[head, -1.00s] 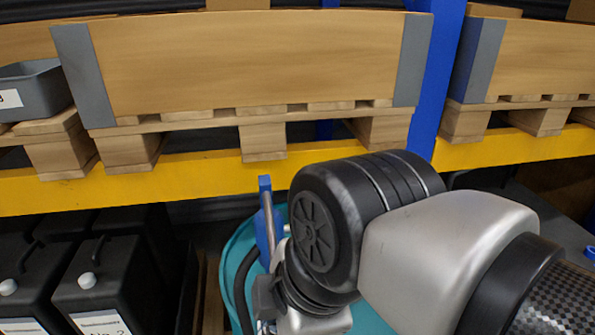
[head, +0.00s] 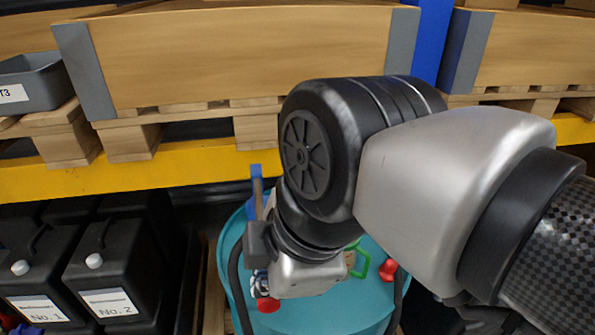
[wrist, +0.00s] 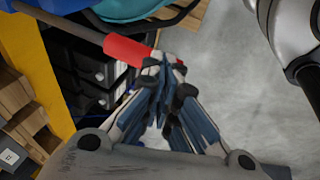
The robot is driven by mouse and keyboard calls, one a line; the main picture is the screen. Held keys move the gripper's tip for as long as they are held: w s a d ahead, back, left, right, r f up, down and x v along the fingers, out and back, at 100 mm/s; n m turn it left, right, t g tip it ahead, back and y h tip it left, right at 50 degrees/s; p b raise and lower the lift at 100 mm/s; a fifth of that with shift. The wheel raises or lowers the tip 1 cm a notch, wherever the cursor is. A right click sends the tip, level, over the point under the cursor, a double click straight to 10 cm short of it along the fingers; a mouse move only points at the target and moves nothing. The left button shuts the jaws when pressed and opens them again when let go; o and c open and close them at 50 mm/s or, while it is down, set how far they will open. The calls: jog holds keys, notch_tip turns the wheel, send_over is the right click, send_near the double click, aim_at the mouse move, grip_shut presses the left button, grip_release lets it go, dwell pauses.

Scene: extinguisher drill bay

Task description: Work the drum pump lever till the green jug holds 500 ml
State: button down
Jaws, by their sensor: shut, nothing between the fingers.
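The teal drum (head: 335,318) stands low in the head view, partly hidden by my arm. The blue pump part (head: 256,188) rises at its far left side. In the wrist view the pump lever has a metal rod (wrist: 62,24) and a red grip (wrist: 124,49). My gripper (wrist: 168,68) is shut and empty, its fingertips close by the grip's right end; I cannot tell whether they touch it. A green handle-shaped part (head: 362,263), perhaps of the green jug, shows beside my wrist. The jug's level cannot be seen.
Black canisters (head: 110,275) labelled No.1 and No.2 stand at the left. A yellow rack beam (head: 120,180) and a wooden pallet box (head: 240,60) are behind the drum. A red fitting (head: 388,270) sits on the drum. Bare grey floor (wrist: 225,90) shows in the wrist view.

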notch_tip(320, 180, up, 3)
jog(key=shift+r+p, duration=0.1)
jog(key=shift+p, duration=0.3)
jog(key=v, duration=0.3)
jog(key=shift+s+d+r+p, duration=0.15)
jog(key=shift+d+p, duration=0.15)
jog(key=shift+d, duration=0.1)
dwell(0.4)
